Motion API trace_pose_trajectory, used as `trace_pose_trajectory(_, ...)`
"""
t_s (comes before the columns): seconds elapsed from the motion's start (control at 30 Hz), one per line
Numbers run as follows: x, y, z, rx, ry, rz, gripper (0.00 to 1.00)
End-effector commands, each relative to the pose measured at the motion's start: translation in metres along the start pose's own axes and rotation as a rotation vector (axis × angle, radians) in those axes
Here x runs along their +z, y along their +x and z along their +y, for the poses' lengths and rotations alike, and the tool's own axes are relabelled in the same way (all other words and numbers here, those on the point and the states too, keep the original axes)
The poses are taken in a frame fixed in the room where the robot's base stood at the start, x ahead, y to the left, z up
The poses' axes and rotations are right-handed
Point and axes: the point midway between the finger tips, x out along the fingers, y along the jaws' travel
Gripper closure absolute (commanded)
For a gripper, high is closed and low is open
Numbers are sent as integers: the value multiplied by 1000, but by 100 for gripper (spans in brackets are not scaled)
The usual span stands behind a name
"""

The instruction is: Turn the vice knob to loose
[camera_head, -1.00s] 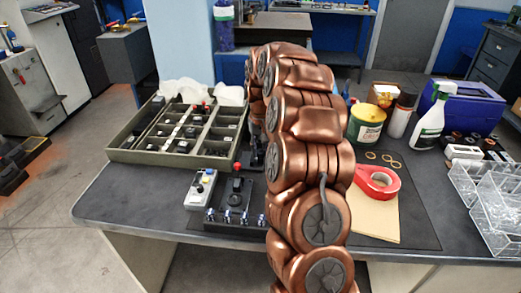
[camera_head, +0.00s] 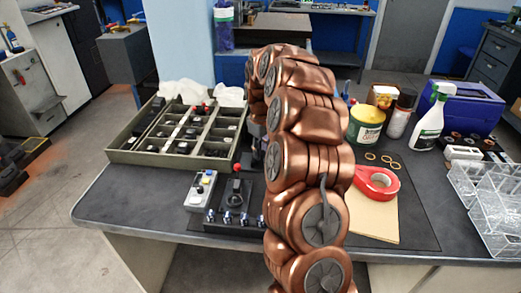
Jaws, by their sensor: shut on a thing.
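My copper arm fills the middle of the head view and hides much of the work area. My gripper (camera_head: 257,152) shows only as a dark part at the arm's left edge, low over the bench behind a black fixture. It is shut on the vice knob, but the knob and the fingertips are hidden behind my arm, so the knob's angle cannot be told. The black fixture (camera_head: 232,218) has a row of silver screws along its front and a black upright piece on top.
A grey-white box with coloured buttons (camera_head: 200,189) stands left of the fixture. A green sorting tray (camera_head: 122,156) lies behind. To the right are red tape (camera_head: 377,184), a can (camera_head: 366,124), a spray bottle (camera_head: 431,120) and clear trays (camera_head: 485,200). The bench's left front is bare.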

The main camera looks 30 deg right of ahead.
Motion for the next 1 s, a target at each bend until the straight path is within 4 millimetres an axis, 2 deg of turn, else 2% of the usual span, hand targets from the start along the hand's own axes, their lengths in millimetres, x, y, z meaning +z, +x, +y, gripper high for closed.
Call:
trace_pose_trajectory(0.5,-2,-2,1,4,-19,6,100)
trace_pose_trajectory(0.53,-2,-2,1,4,-18,6,66)
trace_pose_trajectory(0.77,-1,-1,1,2,-18,3,43)
trace_pose_trajectory(1.0,0,0,0,1,-17,2,43)
